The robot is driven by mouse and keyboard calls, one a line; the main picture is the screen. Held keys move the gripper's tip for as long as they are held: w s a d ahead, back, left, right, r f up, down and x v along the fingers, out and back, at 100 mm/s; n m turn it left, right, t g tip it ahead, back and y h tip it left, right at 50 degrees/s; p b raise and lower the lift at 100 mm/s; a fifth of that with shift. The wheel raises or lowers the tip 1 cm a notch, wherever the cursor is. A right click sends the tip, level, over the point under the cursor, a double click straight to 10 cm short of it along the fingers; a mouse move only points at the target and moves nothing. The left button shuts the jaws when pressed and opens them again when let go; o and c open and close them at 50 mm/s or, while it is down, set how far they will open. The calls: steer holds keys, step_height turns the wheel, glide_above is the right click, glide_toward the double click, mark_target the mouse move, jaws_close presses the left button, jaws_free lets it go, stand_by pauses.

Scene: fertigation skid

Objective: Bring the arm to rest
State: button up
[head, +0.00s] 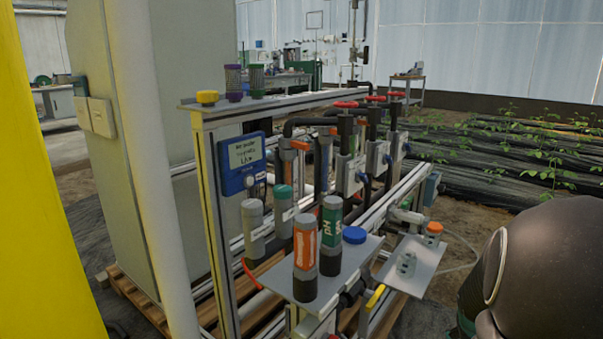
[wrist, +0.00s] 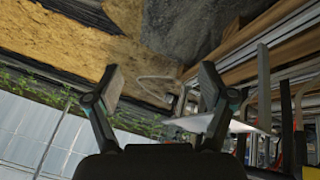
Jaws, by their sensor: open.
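My gripper (wrist: 161,84) shows in the wrist view with its two dark fingers spread wide apart. It is open, and nothing is between the fingers. The wrist picture looks upside down, with soil at the top and a bright wall at the bottom. A dark rounded part of my own arm (head: 545,265) fills the lower right of the head view. The gripper itself is not visible in the head view.
The skid frame (head: 205,200) carries upright pipes and red valve handles. A grey shelf (head: 285,278) holds an orange-labelled cylinder (head: 305,250), a green-labelled pH cylinder (head: 331,232) and a blue cap (head: 354,235). A smaller plate (head: 400,284) lies to its right. Planted beds (head: 500,150) stand behind.

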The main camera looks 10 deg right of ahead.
steer(key=s+a+r+n+y+p, duration=0.1)
steer(key=s+a+r+p, duration=0.1)
steer(key=a+r, duration=0.5)
steer(key=s+a+r+n+t+y+p, duration=0.1)
steer(key=s+a+r+n+y+p, duration=0.1)
steer(key=a+r, duration=0.6)
steer(key=s+a+r+n+t+y+p, duration=0.1)
steer(key=a+r, duration=0.6)
steer(key=a, duration=1.1)
steer(key=s+y+p, duration=0.1)
steer(key=s+p, duration=0.1)
steer(key=s, duration=0.1)
steer(key=shift+s+a+r+n, duration=0.2)
steer(key=shift+s+a+n, duration=0.05)
steer(key=shift+n, duration=0.15)
